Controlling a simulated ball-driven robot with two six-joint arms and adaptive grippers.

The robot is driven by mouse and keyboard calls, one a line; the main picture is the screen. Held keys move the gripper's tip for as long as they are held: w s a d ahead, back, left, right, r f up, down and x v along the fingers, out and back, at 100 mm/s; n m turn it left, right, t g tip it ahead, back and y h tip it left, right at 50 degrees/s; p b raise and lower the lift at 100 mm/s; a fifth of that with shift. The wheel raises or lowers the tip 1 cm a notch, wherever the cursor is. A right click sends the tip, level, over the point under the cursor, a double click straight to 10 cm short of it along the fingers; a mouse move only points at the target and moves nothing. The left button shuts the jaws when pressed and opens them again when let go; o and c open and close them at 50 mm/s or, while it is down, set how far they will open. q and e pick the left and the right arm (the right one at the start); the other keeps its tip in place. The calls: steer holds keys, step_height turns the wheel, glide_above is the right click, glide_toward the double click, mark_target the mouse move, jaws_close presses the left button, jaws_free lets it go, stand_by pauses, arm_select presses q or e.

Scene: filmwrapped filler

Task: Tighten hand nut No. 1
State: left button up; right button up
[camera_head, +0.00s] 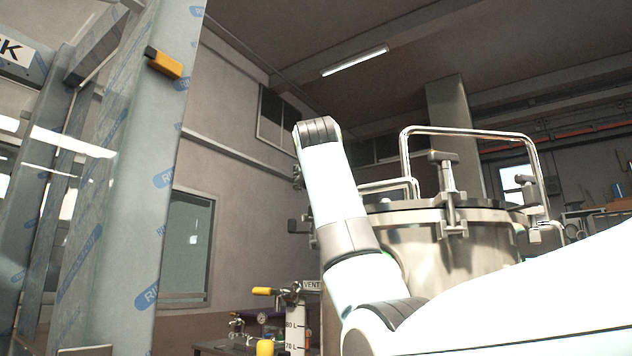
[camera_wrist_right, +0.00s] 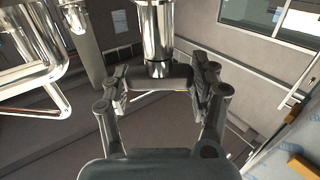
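A metal vessel (camera_head: 450,250) with a clamped lid stands right of centre in the head view. T-shaped hand nuts sit on its rim, one at the front (camera_head: 445,172) and one at the right (camera_head: 527,188). No number shows on them. In the right wrist view, my right gripper (camera_wrist_right: 161,88) has its fingers spread. The grey crossbar of a hand nut (camera_wrist_right: 160,78) lies between them, with a shiny metal cylinder (camera_wrist_right: 157,35) behind it. I cannot tell whether the pads touch the bar. My right gripper is not clearly visible in the head view. My left gripper is not in view.
A bent metal rail (camera_head: 470,131) rises over the lid. A film-wrapped post (camera_head: 150,180) with a yellow-orange part (camera_head: 164,64) stands at the left. A bench with a marked cylinder (camera_head: 297,320) and a yellow-handled valve (camera_head: 264,291) is low in the middle.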

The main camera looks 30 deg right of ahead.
steer(key=c, duration=0.6)
steer(key=shift+c, duration=0.2)
steer(key=shift+a+r+m+g+h+p, duration=0.1)
steer(key=shift+m+g+h+p, duration=1.05)
steer(key=shift+h, duration=0.25)
steer(key=m+g+h+p, duration=0.2)
steer(key=g, duration=0.1)
steer(key=shift+r+m+g+h, duration=0.1)
steer(key=shift+m+g+h, duration=0.15)
steer(key=shift+m+h, duration=0.1)
steer(key=m+g+h+p, duration=0.1)
steer(key=m+g+p, duration=0.1)
steer(key=g+p, duration=0.1)
steer(key=m+g+h+p, duration=0.1)
steer(key=m+g+p, duration=0.1)
steer(key=g+p, duration=0.1)
steer(key=shift+s+r+m, duration=0.1)
steer(key=shift+m, duration=0.2)
steer(key=shift+f+m+g+h+p, duration=0.25)
steer(key=shift+m+g+p, duration=0.45)
steer(key=shift+g+p, duration=0.75)
